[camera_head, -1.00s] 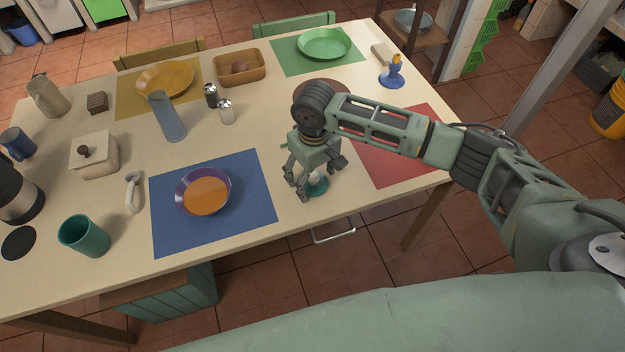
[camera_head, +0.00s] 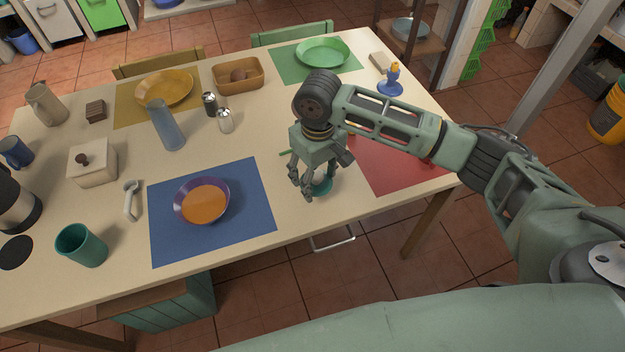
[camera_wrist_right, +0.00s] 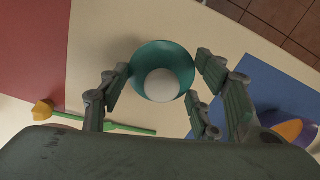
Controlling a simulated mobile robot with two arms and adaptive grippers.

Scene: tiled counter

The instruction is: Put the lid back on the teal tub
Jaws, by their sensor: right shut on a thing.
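My right gripper (camera_head: 309,194) is shut on a small round teal piece with a white round middle (camera_head: 322,184), near the table's front edge. The right wrist view shows this teal piece (camera_wrist_right: 180,58) between the fingers of the gripper (camera_wrist_right: 165,85). I cannot tell whether it is a lid or a small cup with something white in it. An open teal tub-like vessel (camera_head: 81,246) stands at the left front. A flat black disc (camera_head: 15,252) lies left of it. My left gripper is not in view.
A blue mat (camera_head: 255,215) with a purple bowl (camera_head: 180,203) lies between the tub and my gripper. A yellow flower (camera_wrist_right: 45,108) lies beside the gripper.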

